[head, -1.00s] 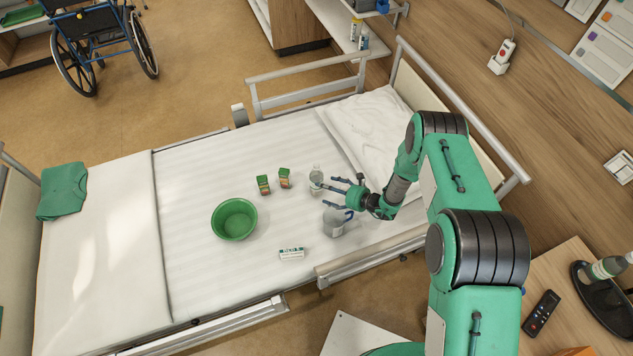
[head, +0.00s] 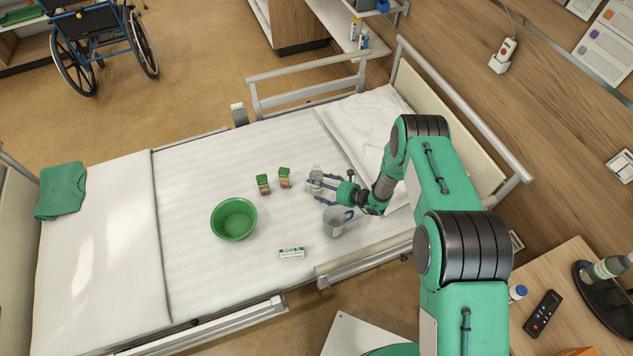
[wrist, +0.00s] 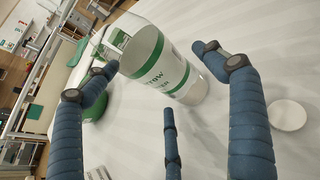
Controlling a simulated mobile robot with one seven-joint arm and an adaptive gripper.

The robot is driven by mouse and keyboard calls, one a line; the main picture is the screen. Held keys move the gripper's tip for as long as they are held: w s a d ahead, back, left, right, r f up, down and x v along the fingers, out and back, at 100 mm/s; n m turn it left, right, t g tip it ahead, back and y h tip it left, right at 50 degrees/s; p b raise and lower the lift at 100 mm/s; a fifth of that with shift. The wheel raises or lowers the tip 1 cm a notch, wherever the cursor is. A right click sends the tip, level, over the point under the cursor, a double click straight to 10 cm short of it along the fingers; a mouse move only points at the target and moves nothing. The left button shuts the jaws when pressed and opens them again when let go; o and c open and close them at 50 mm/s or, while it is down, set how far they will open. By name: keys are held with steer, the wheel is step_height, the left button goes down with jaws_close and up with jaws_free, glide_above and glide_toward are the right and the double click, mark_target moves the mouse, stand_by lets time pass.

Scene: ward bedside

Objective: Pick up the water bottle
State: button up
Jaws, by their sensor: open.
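The water bottle (head: 316,173), clear with a pale label, stands upright on the bed near the pillow. In the wrist view the bottle (wrist: 168,68) is large and shows a white label with green print. My gripper (head: 320,190) is open, its blue fingers level with the bottle and reaching to it from the right. In the wrist view the fingers of my gripper (wrist: 150,80) spread on both sides of the bottle, with a third below. I cannot tell whether any finger touches it. The bottle's far side is hidden.
A grey mug (head: 333,222) with a blue handle stands close below my gripper. Two small cartons (head: 285,178) and a green bowl (head: 234,219) are to the left. A name card (head: 291,254) lies near the bed rail (head: 370,259). The bed's left half is mostly clear.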

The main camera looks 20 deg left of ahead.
mark_target(317, 172)
steer(key=shift+x, duration=1.3)
steer(key=c, duration=1.5)
steer(key=shift+o, duration=0.2)
steer(key=shift+r, duration=0.25)
steer(key=shift+r+p, duration=0.7)
steer(key=shift+r, duration=3.9)
steer(key=shift+r, duration=0.15)
